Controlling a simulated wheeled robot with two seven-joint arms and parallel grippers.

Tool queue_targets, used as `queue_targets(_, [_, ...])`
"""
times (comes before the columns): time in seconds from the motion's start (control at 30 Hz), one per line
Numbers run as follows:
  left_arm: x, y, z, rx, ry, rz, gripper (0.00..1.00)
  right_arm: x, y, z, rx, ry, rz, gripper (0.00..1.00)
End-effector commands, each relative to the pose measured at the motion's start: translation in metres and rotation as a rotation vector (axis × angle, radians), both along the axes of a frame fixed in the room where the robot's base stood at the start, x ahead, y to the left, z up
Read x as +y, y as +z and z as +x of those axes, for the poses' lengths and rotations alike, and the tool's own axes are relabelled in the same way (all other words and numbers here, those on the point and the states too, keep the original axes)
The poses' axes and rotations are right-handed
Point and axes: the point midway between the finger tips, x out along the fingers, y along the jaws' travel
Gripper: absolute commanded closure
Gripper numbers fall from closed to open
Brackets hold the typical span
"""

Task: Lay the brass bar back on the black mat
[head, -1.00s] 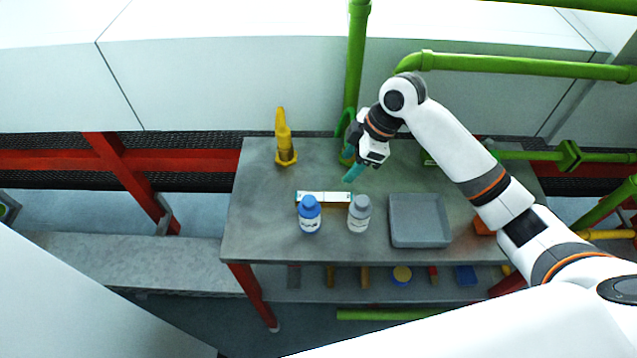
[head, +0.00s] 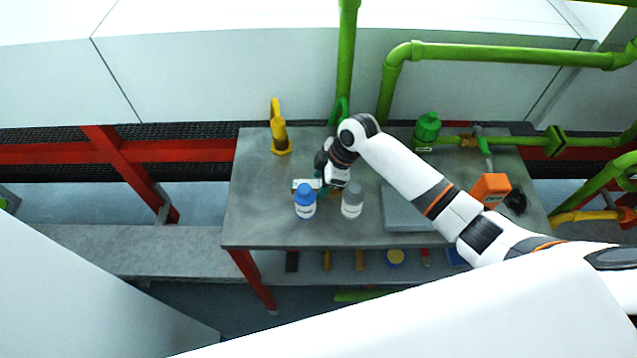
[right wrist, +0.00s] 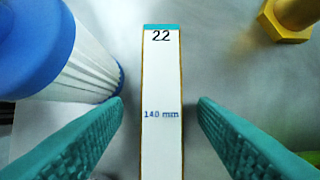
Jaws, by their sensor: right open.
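A flat bar (right wrist: 162,70) with a white top face marked "22" and "140 mm", a teal end and thin brass-coloured edges lies on the grey bench. It looks like the brass bar. In the head view its left part (head: 304,184) shows behind the blue-capped bottle; my arm hides the rest. My right gripper (right wrist: 160,102) is open, with a teal finger on each side of the bar and gaps on both sides. In the head view its fingers are mostly hidden. My left gripper is out of view. I cannot make out a black mat on the bench top.
A grey tray (head: 400,215) is partly behind my arm. A yellow fitting (head: 279,135) stands at the back left. The left bench top (head: 250,205) is clear.

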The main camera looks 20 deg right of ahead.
Motion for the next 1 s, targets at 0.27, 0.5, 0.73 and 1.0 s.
queue_targets(0.27, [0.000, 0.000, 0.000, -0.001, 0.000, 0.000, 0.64, 0.001, -0.003, 0.000, -0.001, 0.000, 0.000, 0.51])
queue_targets(0.5, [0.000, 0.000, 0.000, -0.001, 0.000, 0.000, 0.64, 0.001, -0.002, 0.001, -0.001, 0.000, 0.000, 0.90])
queue_targets(0.73, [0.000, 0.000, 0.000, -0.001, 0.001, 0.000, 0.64, 0.001, -0.001, 0.001, -0.004, 0.000, 0.002, 1.00])
queue_targets(1.0, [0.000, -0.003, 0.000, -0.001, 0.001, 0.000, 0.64, 0.001, 0.010, 0.003, -0.008, -0.001, 0.003, 1.00])
